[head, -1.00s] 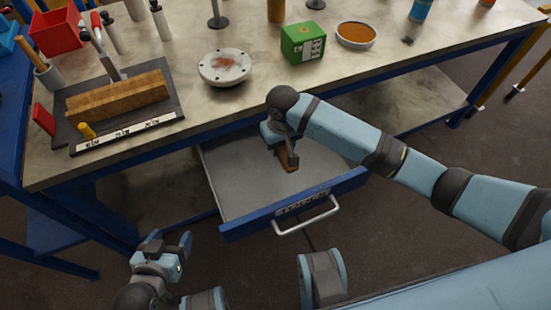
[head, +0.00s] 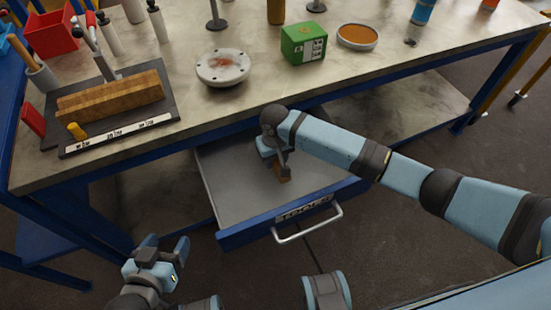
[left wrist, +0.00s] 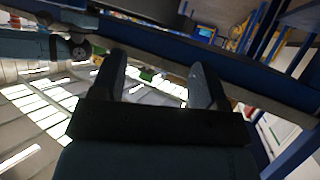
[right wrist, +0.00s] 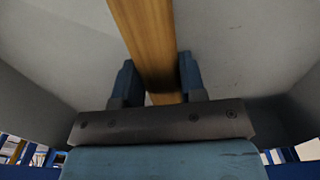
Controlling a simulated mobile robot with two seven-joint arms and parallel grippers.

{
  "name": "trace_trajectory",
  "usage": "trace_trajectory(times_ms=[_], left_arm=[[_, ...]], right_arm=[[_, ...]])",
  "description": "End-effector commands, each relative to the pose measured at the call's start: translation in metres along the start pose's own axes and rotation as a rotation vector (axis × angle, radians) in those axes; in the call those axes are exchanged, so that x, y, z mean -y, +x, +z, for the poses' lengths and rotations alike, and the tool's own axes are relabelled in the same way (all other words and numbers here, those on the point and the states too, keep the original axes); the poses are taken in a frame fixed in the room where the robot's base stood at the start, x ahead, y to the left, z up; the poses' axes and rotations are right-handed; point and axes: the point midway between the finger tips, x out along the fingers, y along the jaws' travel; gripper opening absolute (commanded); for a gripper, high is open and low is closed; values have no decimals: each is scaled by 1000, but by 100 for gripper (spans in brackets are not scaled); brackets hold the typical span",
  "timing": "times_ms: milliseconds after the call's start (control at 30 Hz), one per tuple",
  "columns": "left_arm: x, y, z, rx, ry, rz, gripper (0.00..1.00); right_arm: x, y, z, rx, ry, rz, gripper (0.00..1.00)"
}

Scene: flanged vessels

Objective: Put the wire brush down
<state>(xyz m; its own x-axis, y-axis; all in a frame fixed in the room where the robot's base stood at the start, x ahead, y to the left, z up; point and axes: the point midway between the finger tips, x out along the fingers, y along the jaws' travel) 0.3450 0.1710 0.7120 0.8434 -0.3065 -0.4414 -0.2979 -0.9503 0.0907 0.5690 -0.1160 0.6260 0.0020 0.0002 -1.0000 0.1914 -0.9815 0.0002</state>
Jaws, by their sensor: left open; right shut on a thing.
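The wire brush shows as a wooden handle (head: 284,178) at my right gripper (head: 281,162), over the open drawer (head: 234,203). In the right wrist view, the handle (right wrist: 147,35) passes between the fingers of my right gripper (right wrist: 156,75), which is shut on it. The grey drawer floor fills the background there. I cannot tell whether the brush touches the floor, and its bristles do not show. My left gripper (head: 167,250) is open and empty, left of the drawer and in front of the bench; its spread fingers also show in the left wrist view (left wrist: 160,85).
The drawer front (head: 300,210) carries a tools label and a handle (head: 307,226). On the bench (head: 195,112) stand a flanged disc (head: 223,67), a green box (head: 303,42), a bowl (head: 357,36) and a board with a wooden block (head: 110,97). The visible drawer floor looks otherwise empty.

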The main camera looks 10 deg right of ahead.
Motion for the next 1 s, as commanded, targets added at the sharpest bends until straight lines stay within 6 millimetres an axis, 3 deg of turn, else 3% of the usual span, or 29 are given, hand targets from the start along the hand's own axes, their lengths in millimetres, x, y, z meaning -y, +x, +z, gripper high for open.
trace_trajectory(times_ms=[233, 267, 333, 367, 667, 833, 1000], left_arm=[[0, -2, -3, -1, 2, 0, 68], [0, -1, -2, 1, 2, -1, 68], [0, 0, 1, 5, 2, -1, 68], [0, 0, 2, 6, 2, -1, 68], [1, 2, 7, 14, 2, -2, 68], [0, -2, -2, 12, 5, -4, 68], [2, -5, -6, 21, 13, -13, 68]], right_arm=[[0, 2, 0, 2, 0, 0, 3], [0, 2, 0, 1, 0, 0, 45], [0, 2, 0, 1, 0, 0, 61], [0, 2, 0, 1, 0, 0, 63], [0, 0, 0, -1, 0, 0, 63], [0, -24, 0, -2, 0, -1, 63], [1, -62, 0, -2, -1, -2, 63]])
